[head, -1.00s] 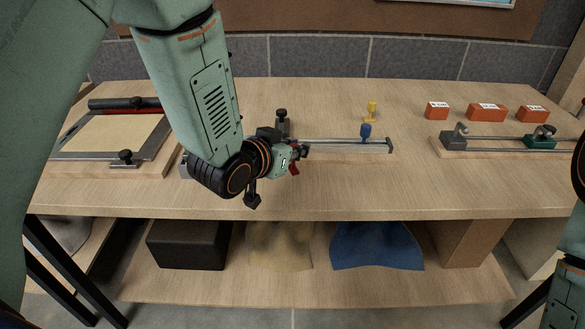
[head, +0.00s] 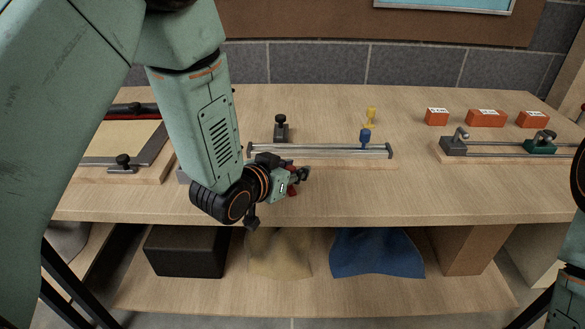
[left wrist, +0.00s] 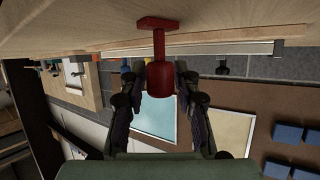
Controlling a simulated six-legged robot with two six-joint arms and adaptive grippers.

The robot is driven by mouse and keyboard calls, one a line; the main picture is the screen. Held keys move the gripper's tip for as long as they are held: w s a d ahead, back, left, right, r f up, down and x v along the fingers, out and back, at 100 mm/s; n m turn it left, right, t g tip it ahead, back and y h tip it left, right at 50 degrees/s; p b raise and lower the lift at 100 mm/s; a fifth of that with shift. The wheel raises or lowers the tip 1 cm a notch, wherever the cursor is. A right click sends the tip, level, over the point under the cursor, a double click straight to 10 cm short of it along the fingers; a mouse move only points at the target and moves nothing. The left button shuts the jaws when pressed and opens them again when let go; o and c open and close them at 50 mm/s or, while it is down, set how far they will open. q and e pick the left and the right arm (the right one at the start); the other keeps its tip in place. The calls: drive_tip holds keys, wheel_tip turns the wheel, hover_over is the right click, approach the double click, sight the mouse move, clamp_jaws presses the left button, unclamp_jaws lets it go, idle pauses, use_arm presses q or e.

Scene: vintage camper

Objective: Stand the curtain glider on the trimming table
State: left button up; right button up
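A red glider (left wrist: 160,78) with a round body, thin stem and flat foot is between the fingers of my left gripper (left wrist: 160,85) in the left wrist view. The fingers are shut on its body. In the head view my left gripper (head: 300,178) is over the front part of the wooden table (head: 420,195), in front of a metal rail. The red glider is mostly hidden there. In the wrist view its foot is close to the wood; I cannot tell whether it touches. My right gripper is not in view.
A blue glider (head: 365,138) is on the rail (head: 330,150), and a yellow one (head: 371,115) stands behind it. A framed board (head: 120,145) lies left, a green-clamped rail (head: 500,147) right, with orange boxes (head: 486,118) behind. The front right tabletop is clear.

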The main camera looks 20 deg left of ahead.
use_arm(q)
drive_tip(key=shift+o, duration=1.1)
drive_tip(key=shift+a, duration=0.1)
drive_tip(key=shift+s+r, duration=0.1)
drive_tip(key=shift+r, duration=0.3)
drive_tip(key=p+v, duration=0.4)
drive_tip(key=v, duration=0.8)
drive_tip(key=shift+f, duration=0.2)
